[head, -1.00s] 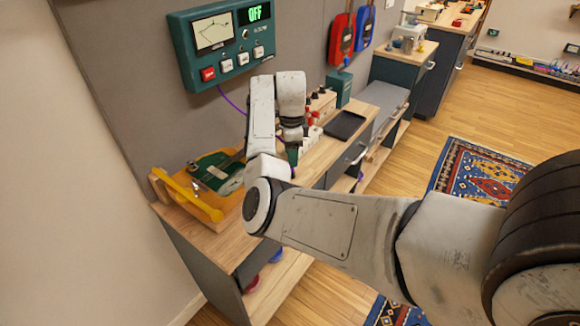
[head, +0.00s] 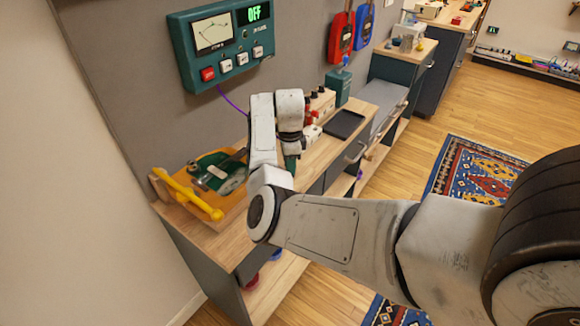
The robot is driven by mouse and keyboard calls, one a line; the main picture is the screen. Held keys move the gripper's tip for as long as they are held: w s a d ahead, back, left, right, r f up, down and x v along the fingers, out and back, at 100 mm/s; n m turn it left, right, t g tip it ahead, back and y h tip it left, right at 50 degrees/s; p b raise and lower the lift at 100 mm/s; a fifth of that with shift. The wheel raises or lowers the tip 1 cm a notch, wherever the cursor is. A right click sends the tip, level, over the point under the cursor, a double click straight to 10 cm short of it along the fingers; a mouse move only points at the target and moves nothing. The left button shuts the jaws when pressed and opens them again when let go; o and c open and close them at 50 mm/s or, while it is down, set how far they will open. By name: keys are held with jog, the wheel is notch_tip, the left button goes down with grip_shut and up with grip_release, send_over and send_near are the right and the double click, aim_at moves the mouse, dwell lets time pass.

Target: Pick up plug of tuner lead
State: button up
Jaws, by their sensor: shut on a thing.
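The green tuner panel (head: 222,42) hangs on the grey wall with its display reading OFF. A purple lead (head: 231,103) runs down from its underside and passes behind my arm. My gripper (head: 290,158) points down over the bench, below my wrist. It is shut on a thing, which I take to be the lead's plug. My arm hides the fingertips and the plug, so the grip itself does not show.
The wooden bench (head: 228,243) holds a yellow-handled fixture (head: 190,197) with a green device (head: 213,172) at left. A black tray (head: 343,124) and a green box (head: 339,86) stand farther along. Red and blue units (head: 341,38) hang on the wall.

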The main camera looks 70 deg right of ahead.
grip_shut()
jog(key=shift+r, duration=0.45)
notch_tip(320, 180, up, 2)
jog(key=shift+r+b, duration=0.1)
jog(key=shift+b, duration=0.45)
jog(key=s+a+r+p, duration=0.3)
jog(key=s+r, duration=0.3)
jog(key=s+a+r+p, duration=0.3)
jog(key=s+r, duration=0.3)
jog(key=r, duration=0.1)
jog(key=shift+s+a, duration=0.15)
jog(key=shift+a, duration=0.2)
